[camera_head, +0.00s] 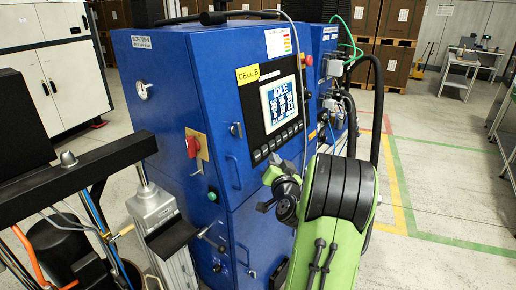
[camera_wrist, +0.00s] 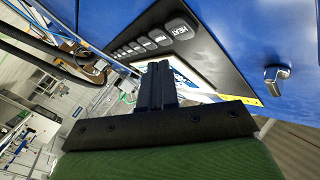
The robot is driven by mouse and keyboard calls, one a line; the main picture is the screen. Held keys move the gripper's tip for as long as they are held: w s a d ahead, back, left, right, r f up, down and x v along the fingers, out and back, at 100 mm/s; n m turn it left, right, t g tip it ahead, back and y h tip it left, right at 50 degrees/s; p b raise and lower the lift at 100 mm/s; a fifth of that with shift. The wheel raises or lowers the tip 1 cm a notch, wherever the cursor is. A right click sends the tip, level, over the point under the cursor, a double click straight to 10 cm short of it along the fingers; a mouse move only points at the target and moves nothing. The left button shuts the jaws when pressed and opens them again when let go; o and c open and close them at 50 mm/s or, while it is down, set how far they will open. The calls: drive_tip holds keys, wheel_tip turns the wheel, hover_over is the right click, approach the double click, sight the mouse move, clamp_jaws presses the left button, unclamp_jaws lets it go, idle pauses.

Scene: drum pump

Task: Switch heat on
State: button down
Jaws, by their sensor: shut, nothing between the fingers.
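The blue cabinet (camera_head: 190,90) carries a black control panel with a lit screen (camera_head: 282,102) reading IDLE. A row of dark buttons (camera_head: 279,141) runs below the screen; their labels are too small to read in the head view. In the wrist view the HEAT button (camera_wrist: 180,29) is readable at the upper right end of the row. My gripper (camera_wrist: 158,72) is shut and empty, its dark fingers in front of the screen and apart from the HEAT button in the picture. Contact with the panel cannot be told. In the head view my green arm reaches up below the panel.
A red rotary switch (camera_head: 193,146) and a latch (camera_head: 237,130) project from the cabinet left of the panel; the latch also shows in the wrist view (camera_wrist: 277,75). A pump stand (camera_head: 153,207) stands at the left. The floor at right is open.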

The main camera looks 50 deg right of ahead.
sight(257, 156)
drive_tip(key=shift+w+a+f+p, duration=0.1)
drive_tip(key=shift+w+p, duration=0.1)
drive_tip(key=shift+w, duration=0.4)
drive_tip(key=shift+w+f+p, duration=0.1)
drive_tip(key=shift+w+p, duration=0.05)
drive_tip(key=shift+w, duration=0.4)
idle(1.1)
drive_tip(key=shift+w+f, duration=0.1)
drive_tip(key=shift+w, duration=0.3)
drive_tip(key=shift+w+a+p, duration=0.1)
drive_tip(key=shift+w+p, duration=0.35)
drive_tip(key=shift+p, duration=0.05)
idle(0.5)
drive_tip(key=shift+s, duration=0.1)
drive_tip(key=shift+s+b, duration=0.75)
drive_tip(key=shift+b, duration=0.3)
